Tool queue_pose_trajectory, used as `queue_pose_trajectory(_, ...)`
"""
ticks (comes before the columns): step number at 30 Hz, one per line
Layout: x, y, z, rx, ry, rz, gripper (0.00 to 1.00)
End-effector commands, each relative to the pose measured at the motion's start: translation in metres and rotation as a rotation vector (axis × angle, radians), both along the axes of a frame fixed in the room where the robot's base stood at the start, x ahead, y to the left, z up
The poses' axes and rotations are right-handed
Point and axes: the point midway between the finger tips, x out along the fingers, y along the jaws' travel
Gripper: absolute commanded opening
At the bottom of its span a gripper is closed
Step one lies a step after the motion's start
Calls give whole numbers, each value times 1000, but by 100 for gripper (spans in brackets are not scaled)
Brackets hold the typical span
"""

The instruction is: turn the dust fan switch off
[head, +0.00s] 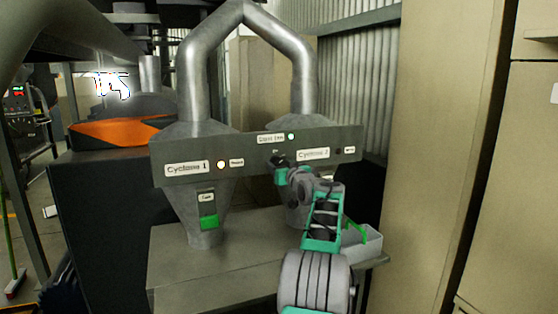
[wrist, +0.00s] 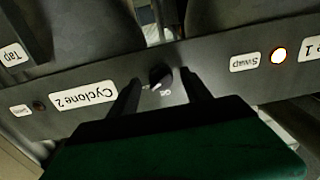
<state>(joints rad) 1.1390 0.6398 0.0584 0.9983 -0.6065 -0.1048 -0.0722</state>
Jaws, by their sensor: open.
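The wrist view shows the panel upside down, with a small "on" mark by the knob. My gripper (head: 279,162) is in front of the panel's middle and hides most of the knob in the head view. In the wrist view its two dark fingers (wrist: 159,84) are open, one on each side of the knob. I cannot tell whether they touch it.
The Cyclone 1 label (head: 187,168) and a lit whitish lamp (head: 221,165) are on the panel's left. The Cyclone 2 label (head: 313,154) is right of my gripper. A grey tray (head: 368,246) stands on the metal table (head: 185,270). A beige wall is at the right.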

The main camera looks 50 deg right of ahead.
Motion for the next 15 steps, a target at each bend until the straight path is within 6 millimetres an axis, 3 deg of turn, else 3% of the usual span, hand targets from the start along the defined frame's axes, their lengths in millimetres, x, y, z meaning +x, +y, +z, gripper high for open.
queue_pose_trajectory(10, 9, -4, -1, 1, 0, 1, 57)
queue_pose_trajectory(15, 9, -4, -1, 1, 0, 0, 44)
